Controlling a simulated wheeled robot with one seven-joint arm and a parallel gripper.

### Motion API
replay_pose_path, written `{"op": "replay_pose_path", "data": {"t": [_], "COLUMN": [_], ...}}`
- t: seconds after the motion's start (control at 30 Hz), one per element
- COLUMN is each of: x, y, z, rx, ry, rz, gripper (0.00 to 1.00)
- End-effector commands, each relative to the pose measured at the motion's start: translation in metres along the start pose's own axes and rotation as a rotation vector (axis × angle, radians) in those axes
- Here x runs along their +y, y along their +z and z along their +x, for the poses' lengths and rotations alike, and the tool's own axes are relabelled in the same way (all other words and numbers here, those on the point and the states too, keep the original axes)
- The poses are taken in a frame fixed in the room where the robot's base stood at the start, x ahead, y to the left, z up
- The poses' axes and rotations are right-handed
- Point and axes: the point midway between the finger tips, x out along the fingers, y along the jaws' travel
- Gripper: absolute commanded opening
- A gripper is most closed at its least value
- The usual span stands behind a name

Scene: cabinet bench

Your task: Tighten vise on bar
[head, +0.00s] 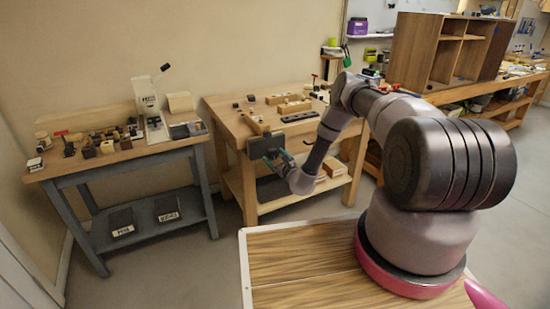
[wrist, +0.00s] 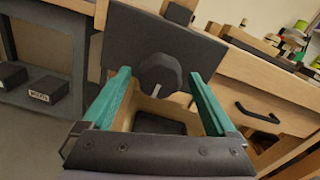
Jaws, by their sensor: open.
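The vise shows as a dark front jaw plate (head: 262,143) on the front of the wooden workbench; in the wrist view the plate (wrist: 200,48) is tilted in the picture. A dark round, faceted screw hub (wrist: 158,74) stands out from its face. My gripper (head: 279,161) is at the vise front. Its two teal fingers are open in the wrist view (wrist: 160,78), one on each side of the hub, with gaps visible between. A light wooden piece (head: 257,125) lies just above and behind the jaw; I cannot tell if it is the bar or how firmly it is held.
The workbench top (head: 228,117) carries wooden blocks (head: 293,107) and a dark tray-like piece (head: 300,117). A drawer with a black handle (wrist: 257,113) sits right of the vise. A grey tool table (head: 100,168) stands left. Open floor (head: 185,260) lies between.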

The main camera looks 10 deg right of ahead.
Motion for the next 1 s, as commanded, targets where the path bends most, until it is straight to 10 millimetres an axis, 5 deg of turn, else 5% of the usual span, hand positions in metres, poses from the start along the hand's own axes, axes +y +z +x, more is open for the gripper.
{"op": "replay_pose_path", "data": {"t": [0.03, 0.2, 1.0], "x": [0.0000, 0.0000, 0.0002], "y": [0.0000, 0.0000, -0.0004], "z": [-0.0001, -0.0002, 0.0001], "rx": [0.000, 0.000, 0.001], "ry": [0.000, 0.000, 0.000], "rz": [0.000, 0.000, 0.204], "gripper": [0.85, 0.20, 0.18]}}
